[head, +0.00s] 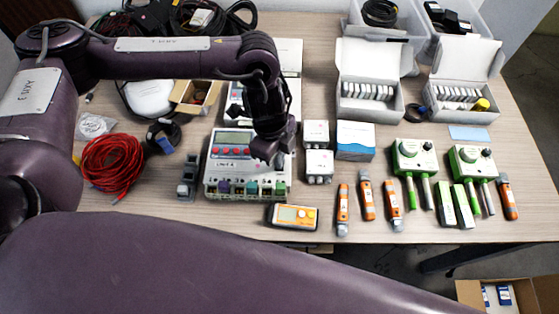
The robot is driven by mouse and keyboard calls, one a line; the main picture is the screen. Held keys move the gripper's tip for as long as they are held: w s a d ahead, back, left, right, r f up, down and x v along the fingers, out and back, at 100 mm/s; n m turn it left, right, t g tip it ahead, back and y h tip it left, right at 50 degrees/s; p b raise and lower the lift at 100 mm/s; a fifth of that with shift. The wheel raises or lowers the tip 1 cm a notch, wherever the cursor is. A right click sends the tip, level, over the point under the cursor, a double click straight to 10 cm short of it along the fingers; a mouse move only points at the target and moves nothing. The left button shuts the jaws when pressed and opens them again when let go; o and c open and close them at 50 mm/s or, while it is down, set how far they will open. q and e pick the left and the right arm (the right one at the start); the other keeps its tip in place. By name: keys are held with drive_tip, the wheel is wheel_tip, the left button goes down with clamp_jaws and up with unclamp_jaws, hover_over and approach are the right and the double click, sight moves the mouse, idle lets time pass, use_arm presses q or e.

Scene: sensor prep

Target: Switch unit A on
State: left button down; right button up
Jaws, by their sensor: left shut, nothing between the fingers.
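My left gripper (277,158) is shut and empty, pointing down over the right part of unit A. It covers that part of the panel, so any switch there is hidden. I cannot tell whether the fingertips touch the unit. I cannot read the display. My right gripper is out of view.
Another white unit (234,96) stands behind, partly covered by my arm. Small grey boxes (318,164) stand close on the right, an orange meter (293,215) in front, and a grey part (187,178) on the left. Green sensors (413,158) and orange tools fill the table's right side.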

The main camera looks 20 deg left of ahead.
use_arm(q)
drive_tip(key=shift+f+b, duration=0.5)
drive_tip(key=shift+f, duration=0.3)
idle(0.8)
drive_tip(key=shift+r, duration=0.1)
wheel_tip(320, 180, up, 7)
drive_tip(key=p, duration=0.7)
idle(0.5)
